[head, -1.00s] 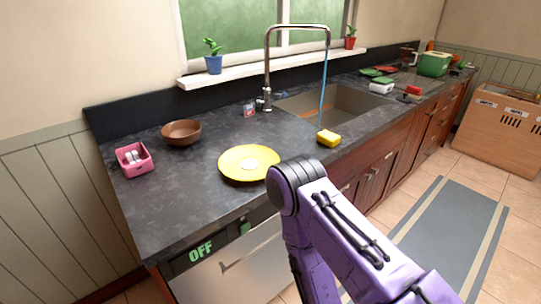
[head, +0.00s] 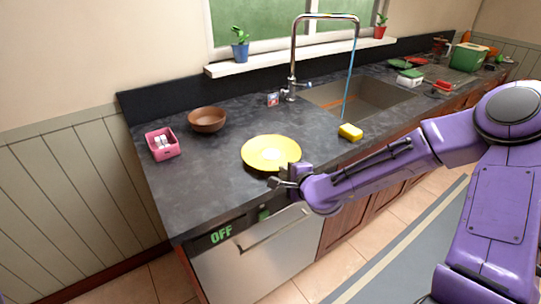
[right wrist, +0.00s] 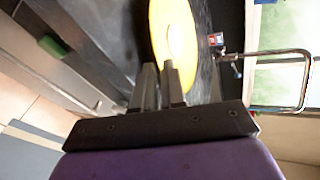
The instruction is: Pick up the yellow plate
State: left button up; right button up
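The yellow plate (head: 268,151) lies flat on the dark countertop (head: 215,180), near its front edge. It also shows in the right wrist view (right wrist: 176,35), just past my fingertips. My right gripper (head: 284,175) is at the plate's near rim, its fingertips overlapping the rim in the head view. In the right wrist view my two right fingers (right wrist: 160,68) stand apart with a narrow gap between them. I cannot tell whether they touch the plate. My left gripper is not in view.
A brown bowl (head: 207,119) and a pink container (head: 162,144) stand left of the plate. A yellow sponge (head: 350,132) lies to its right, by the sink (head: 370,97) with its tall faucet (head: 294,55). The dishwasher (head: 245,262) is below the counter.

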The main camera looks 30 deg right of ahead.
jog(key=x, duration=0.3)
jog(key=shift+w+f+p, duration=0.1)
jog(key=shift+w+p, duration=0.25)
jog(key=shift+w, duration=0.05)
jog(key=shift+w+f, duration=0.2)
jog(key=shift+w, duration=0.25)
jog(key=shift+s+r, duration=0.1)
jog(key=shift+s, duration=0.05)
grip_shut()
